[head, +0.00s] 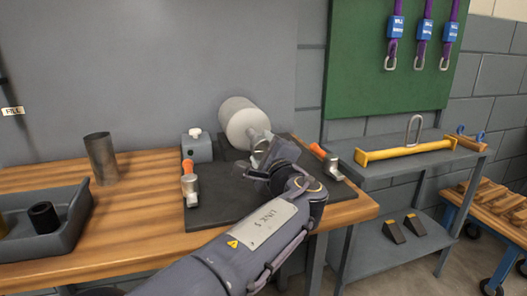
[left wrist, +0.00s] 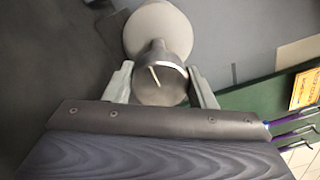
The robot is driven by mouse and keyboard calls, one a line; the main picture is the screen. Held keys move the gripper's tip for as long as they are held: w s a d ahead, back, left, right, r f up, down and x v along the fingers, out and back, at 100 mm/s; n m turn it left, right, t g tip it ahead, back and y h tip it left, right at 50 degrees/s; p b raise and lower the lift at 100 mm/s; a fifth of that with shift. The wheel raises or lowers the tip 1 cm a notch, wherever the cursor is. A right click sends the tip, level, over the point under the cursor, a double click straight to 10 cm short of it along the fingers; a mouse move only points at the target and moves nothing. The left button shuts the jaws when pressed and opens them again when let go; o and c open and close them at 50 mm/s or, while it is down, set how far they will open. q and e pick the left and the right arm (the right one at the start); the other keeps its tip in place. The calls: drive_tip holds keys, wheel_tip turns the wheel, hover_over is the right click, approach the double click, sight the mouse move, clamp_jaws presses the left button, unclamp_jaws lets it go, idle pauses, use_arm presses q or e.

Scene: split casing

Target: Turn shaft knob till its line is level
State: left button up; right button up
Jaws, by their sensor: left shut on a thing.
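The shaft knob (left wrist: 160,84) is a dark grey round knob on the end of a pale cylindrical casing (head: 238,117). A short pale line (left wrist: 153,76) marks its face and runs steeply, tilted off upright, in the left wrist view. My left gripper (left wrist: 162,72) has one finger on each side of the knob and is shut on it. In the head view my left gripper (head: 264,152) reaches in front of the casing and covers most of the knob, so the line cannot be made out there. My right gripper is not in view.
The casing stands at the back of a dark plate (head: 220,205) on a wooden bench. Orange-handled clamps (head: 189,185) flank it. A grey box (head: 197,148) is left of it. Further left are a metal tube (head: 101,158) and a dark tray (head: 75,225). A shelf with a yellow bar (head: 405,151) stands right.

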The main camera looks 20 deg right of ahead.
use_arm(q)
drive_tip(key=o, duration=1)
drive_tip(key=s, duration=0.7)
drive_tip(key=shift+s+d+f+p, duration=0.1)
drive_tip(key=shift+s+d+p, duration=0.05)
drive_tip(key=shift+s+p, duration=0.2)
drive_tip(key=shift+s, duration=0.1)
